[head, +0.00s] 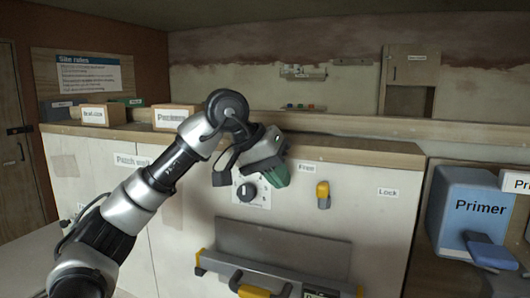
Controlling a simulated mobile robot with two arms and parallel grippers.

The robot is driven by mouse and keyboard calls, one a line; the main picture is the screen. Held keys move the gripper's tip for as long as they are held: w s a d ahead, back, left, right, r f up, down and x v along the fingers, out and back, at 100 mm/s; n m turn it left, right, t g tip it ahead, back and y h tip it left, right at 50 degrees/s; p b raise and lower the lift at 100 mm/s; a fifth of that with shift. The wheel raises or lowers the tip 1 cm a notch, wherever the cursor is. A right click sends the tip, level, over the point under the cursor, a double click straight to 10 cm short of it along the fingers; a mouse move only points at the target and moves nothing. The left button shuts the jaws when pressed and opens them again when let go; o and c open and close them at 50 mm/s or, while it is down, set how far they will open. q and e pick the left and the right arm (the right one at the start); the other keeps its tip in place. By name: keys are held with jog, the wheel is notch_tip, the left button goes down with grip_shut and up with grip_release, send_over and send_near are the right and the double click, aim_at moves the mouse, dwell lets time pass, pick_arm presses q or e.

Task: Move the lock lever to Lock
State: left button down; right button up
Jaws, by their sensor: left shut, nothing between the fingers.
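The lock lever (322,190) is a short yellow handle on a grey pivot, on the pale front panel right of centre. It stands about upright. The Free label (306,168) is just above it and slightly left. The Lock label (388,192) is farther right, about level with it. My left gripper (278,176) is shut and empty, up and left of the lever, in front of the panel. A gap shows between its green end and the lever. My right gripper is not in view.
A round dial (247,192) sits just below my left gripper. A grey ledge with yellow handles (250,291) juts out below the lever. A blue Primer container (480,208) stands at the right. Small boxes (103,115) stand on the wooden top. The panel between lever and Lock label is clear.

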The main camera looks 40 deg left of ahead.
aim_at(323, 197)
pick_arm(q)
jog(key=d, duration=0.1)
jog(key=w+d+p, duration=0.1)
jog(key=d, duration=0.1)
jog(key=d+f+p, duration=0.1)
jog(key=shift+w+d, duration=0.25)
jog(key=shift+w, duration=0.05)
jog(key=shift+a, duration=0.1)
